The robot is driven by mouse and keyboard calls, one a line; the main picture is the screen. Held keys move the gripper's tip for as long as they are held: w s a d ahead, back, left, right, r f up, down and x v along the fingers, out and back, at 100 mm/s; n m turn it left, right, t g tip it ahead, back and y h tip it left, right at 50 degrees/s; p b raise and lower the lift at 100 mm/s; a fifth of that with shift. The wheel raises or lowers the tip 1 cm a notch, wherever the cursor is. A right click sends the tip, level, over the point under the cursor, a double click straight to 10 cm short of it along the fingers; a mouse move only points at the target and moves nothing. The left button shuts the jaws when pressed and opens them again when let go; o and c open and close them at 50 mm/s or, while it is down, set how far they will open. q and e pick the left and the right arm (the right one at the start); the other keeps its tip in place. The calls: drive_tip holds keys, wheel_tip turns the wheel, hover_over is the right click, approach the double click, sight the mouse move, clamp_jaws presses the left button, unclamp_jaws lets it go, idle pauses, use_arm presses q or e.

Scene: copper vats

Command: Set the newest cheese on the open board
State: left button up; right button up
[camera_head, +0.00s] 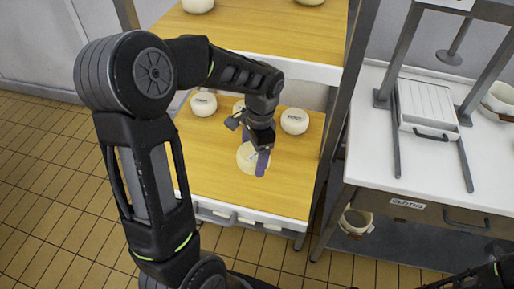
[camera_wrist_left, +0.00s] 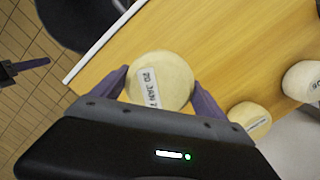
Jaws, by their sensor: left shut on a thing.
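My left gripper (camera_head: 254,150) is shut on a round cream cheese (camera_head: 248,159) over the lower wooden board (camera_head: 290,185). In the left wrist view the cheese (camera_wrist_left: 165,78) sits between the purple fingers, its label facing up and reading something like "20 JAN". I cannot tell whether it touches the board. Further back on this board stand a left cheese (camera_head: 203,104), a right cheese (camera_head: 294,121) and a partly hidden middle one (camera_head: 238,106); their labels are too small to read. A dark part of my right arm shows at the bottom right; its jaw state is unclear.
An upper board (camera_head: 270,30) with two cheeses overhangs the back. A metal rack post (camera_head: 345,85) stands right of the boards. A white counter (camera_head: 375,150) with a press frame (camera_head: 428,105) is further right. The lower board's front right area is bare.

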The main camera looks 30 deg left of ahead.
use_arm(q)
drive_tip(key=shift+f+b, duration=1.75)
drive_tip(key=shift+f, duration=0.45)
drive_tip(key=shift+f+b, duration=0.55)
drive_tip(key=shift+f, duration=0.2)
drive_tip(key=o, duration=1.8)
drive_tip(key=shift+c, duration=0.2)
wheel_tip(320, 180, up, 7)
drive_tip(key=p, duration=0.5)
drive_tip(key=shift+p, duration=0.35)
